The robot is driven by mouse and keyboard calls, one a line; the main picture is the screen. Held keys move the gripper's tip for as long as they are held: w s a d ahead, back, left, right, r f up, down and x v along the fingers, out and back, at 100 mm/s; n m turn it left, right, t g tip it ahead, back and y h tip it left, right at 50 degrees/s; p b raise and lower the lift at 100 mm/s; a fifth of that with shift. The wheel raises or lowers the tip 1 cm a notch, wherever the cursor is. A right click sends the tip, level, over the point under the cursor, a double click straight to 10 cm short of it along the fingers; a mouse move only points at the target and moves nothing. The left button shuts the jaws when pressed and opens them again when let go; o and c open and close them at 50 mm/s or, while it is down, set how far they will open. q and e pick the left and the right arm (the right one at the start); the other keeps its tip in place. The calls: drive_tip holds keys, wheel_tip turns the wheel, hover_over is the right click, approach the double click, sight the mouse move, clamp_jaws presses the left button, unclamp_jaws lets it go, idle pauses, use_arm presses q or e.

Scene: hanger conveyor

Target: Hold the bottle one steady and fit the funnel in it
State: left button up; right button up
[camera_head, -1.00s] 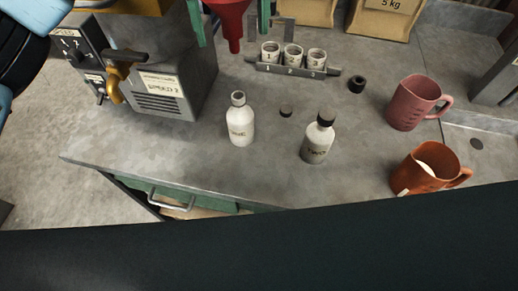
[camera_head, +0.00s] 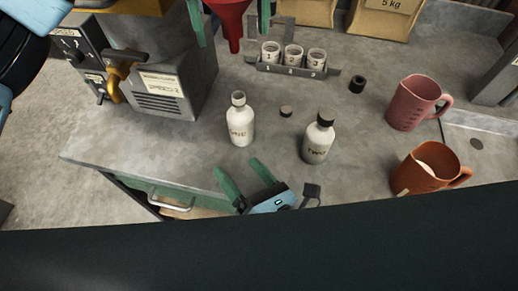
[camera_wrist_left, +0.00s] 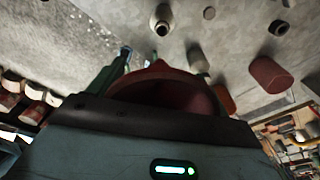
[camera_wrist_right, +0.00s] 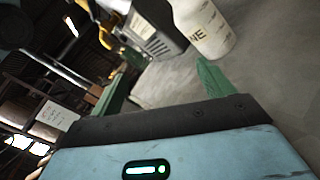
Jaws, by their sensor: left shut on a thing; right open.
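Bottle one (camera_head: 240,121) is white, upright and open-necked on the grey counter. It also shows in the right wrist view (camera_wrist_right: 203,30), its label partly cut off. The red funnel (camera_head: 231,12) is held above the counter, spout down, behind bottle one and apart from it. My left gripper (camera_head: 233,42) is shut on the funnel, its green fingers on either side. The funnel fills the middle of the left wrist view (camera_wrist_left: 165,85). My right gripper (camera_head: 243,171) is open and empty in front of bottle one, not touching it.
Bottle two (camera_head: 319,140), dark-capped, stands right of bottle one, with a loose cap (camera_head: 286,111) between them. A rack (camera_head: 270,70) of numbered cups stands behind. A pink mug (camera_head: 413,105) and an orange mug (camera_head: 425,168) stand right; a grey machine (camera_head: 165,80) stands left.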

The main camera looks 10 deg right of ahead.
sight(238, 111)
drive_tip(key=w+n+h, duration=0.1)
drive_tip(key=d, duration=0.1)
drive_tip(key=w+d+n+t+h, duration=0.1)
drive_tip(key=shift+w+r+n+h, duration=0.25)
drive_tip(key=shift+w+n+h, duration=0.05)
drive_tip(key=shift+w, duration=0.05)
drive_tip(key=shift+w+d+n+t+h, duration=0.3)
drive_tip(key=shift+w+d+n+h, duration=0.5)
drive_tip(key=shift+n, duration=0.1)
drive_tip(key=x, duration=1.2)
drive_tip(key=c, duration=1.1)
use_arm(q)
drive_tip(key=shift+w+a+f+n+t, duration=0.15)
drive_tip(key=shift+f+n+t, duration=0.1)
drive_tip(key=shift+f+n, duration=0.65)
drive_tip(key=shift+w+d+f+n+t, duration=0.1)
drive_tip(key=shift+f+n+t, duration=0.3)
drive_tip(key=shift+f, duration=0.85)
use_arm(e)
drive_tip(key=shift+o, duration=0.2)
